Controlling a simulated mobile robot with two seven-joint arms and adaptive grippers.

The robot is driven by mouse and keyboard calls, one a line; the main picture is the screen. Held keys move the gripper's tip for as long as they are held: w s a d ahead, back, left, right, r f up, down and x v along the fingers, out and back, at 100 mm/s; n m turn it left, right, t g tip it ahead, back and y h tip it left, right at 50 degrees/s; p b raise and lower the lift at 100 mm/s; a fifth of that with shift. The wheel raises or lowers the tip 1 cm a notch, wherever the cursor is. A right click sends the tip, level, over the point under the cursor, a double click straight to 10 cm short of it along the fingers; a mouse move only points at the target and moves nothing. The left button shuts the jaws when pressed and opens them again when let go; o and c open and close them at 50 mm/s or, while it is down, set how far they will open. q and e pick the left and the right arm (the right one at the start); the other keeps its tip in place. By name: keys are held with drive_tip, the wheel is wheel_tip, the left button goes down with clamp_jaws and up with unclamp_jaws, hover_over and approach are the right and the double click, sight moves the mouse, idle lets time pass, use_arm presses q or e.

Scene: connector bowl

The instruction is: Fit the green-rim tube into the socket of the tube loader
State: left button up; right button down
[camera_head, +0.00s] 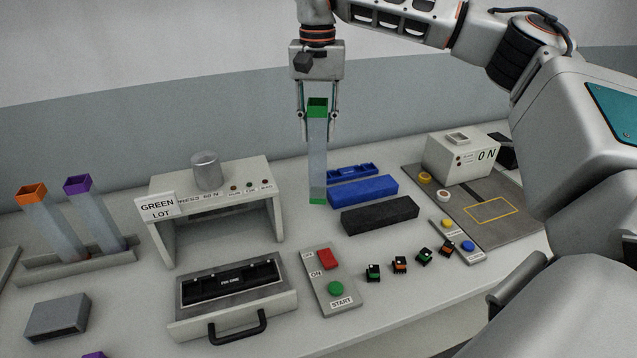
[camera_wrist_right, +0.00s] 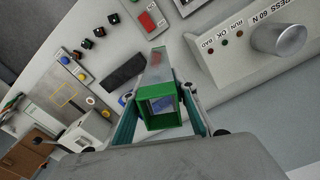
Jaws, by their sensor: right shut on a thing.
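The green-rim tube (camera_head: 317,150) is a clear square tube with a green upper rim and a green lower end. My right gripper (camera_head: 318,115) is shut on it just below the upper rim and holds it upright. Its lower end is in front of the wall, just left of the blue blocks; I cannot tell whether it touches the table. In the right wrist view the tube's green rim (camera_wrist_right: 158,108) faces the camera between the fingers (camera_wrist_right: 162,118). I cannot make out for sure which thing is the tube loader, and no socket shows clearly. My left gripper is not in view.
A rack (camera_head: 85,262) holds orange-rim and purple-rim tubes at left. A press (camera_head: 215,188) with a GREEN LOT sign stands nearby, behind a drawer-like fixture (camera_head: 235,298). Blue (camera_head: 362,191) and black (camera_head: 380,215) blocks, a button panel (camera_head: 330,283) and several small connectors (camera_head: 400,264) lie right.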

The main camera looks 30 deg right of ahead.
sight(317, 178)
wheel_tip(317, 178, down, 13)
drive_tip(key=shift+w+f, duration=0.1)
idle(0.4)
drive_tip(key=c, duration=1.6)
unclamp_jaws()
